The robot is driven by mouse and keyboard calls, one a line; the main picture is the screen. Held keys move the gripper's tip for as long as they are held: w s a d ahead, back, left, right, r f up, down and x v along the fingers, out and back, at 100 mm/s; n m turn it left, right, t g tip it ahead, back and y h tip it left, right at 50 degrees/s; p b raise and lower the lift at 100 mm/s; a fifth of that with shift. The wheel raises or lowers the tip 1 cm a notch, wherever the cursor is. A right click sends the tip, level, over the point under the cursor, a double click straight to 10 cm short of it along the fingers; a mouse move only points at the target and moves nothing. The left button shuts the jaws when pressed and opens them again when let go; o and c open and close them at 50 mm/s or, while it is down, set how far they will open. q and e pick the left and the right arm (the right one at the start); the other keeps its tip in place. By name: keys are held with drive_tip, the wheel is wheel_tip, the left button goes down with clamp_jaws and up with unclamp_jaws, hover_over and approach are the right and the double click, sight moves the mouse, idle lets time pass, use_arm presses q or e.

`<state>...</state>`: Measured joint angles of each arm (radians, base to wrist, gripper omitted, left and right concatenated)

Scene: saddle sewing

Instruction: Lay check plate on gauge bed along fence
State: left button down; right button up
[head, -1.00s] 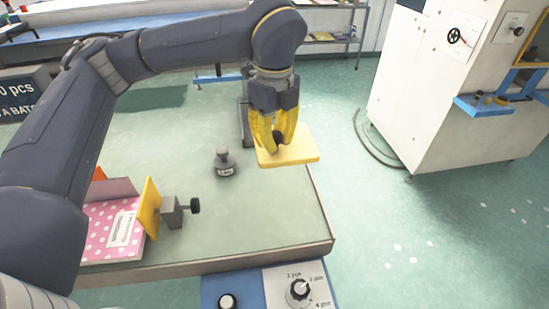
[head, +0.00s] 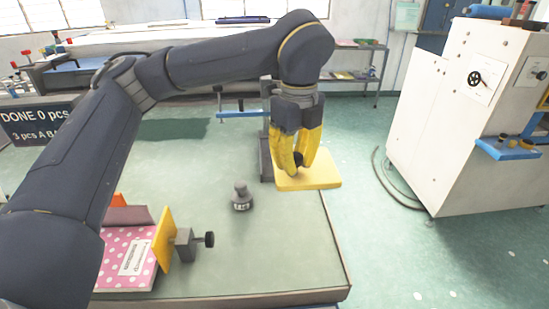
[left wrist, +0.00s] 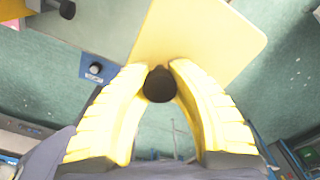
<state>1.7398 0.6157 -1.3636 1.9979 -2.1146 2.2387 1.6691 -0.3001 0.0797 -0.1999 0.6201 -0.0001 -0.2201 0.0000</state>
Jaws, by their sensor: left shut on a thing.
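The check plate, a flat yellow plate (head: 318,182) with a black knob, hangs level near the right edge of the green-topped table (head: 290,245). My left gripper (head: 299,168) points down from above and is shut on the plate's knob. In the left wrist view, the knob (left wrist: 160,85) sits between the two yellow fingers and the plate (left wrist: 205,35) reaches beyond them. An upright yellow plate (head: 164,238) with a grey clamp block (head: 185,245) and black knob stands at the table's left. I cannot tell for certain which parts are the gauge bed and fence. My right gripper is out of view.
A small grey weight (head: 242,197) stands mid-table. A pink dotted booklet (head: 118,268) lies left of the upright yellow plate. A dark upright post (head: 266,155) is behind my gripper. A white machine cabinet (head: 445,125) stands to the right. The front-right tabletop is clear.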

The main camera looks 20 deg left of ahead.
use_arm(q)
drive_tip(key=shift+r, duration=0.2)
drive_tip(key=shift+w+d+r, duration=0.1)
drive_tip(key=shift+w, duration=0.25)
drive_tip(key=w+a+r, duration=0.1)
drive_tip(key=w+a, duration=0.5)
drive_tip(key=w, duration=0.5)
drive_tip(key=w+a+r, duration=0.1)
drive_tip(key=w+a, duration=0.6)
drive_tip(key=w, duration=0.5)
wheel_tip(320, 180, down, 20)
drive_tip(key=shift+s+d+r, duration=0.1)
